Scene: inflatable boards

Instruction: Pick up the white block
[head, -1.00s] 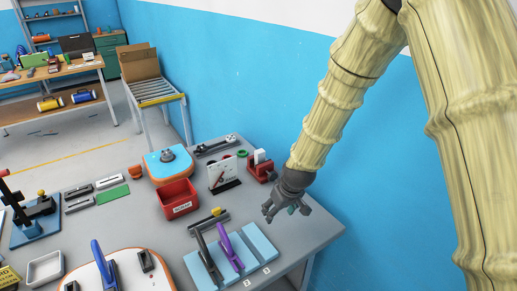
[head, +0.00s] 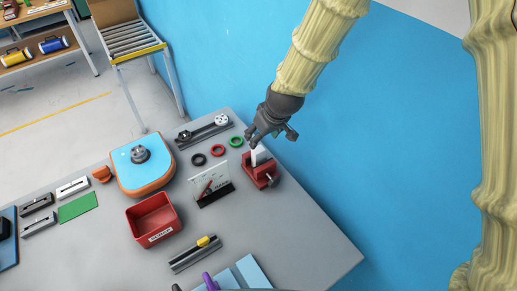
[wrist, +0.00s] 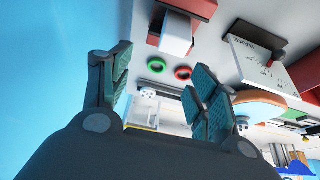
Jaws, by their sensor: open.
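The white block (head: 258,155) stands upright in a red vise (head: 262,177) near the far right edge of the grey table.
A white sign on a dark stand (head: 211,186) is left of the vise. Green (head: 236,141), red (head: 217,150) and black (head: 198,159) rings lie behind it. A red bin (head: 153,219) is further left. The blue wall (head: 370,140) is close on the right. The table's front right is clear.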

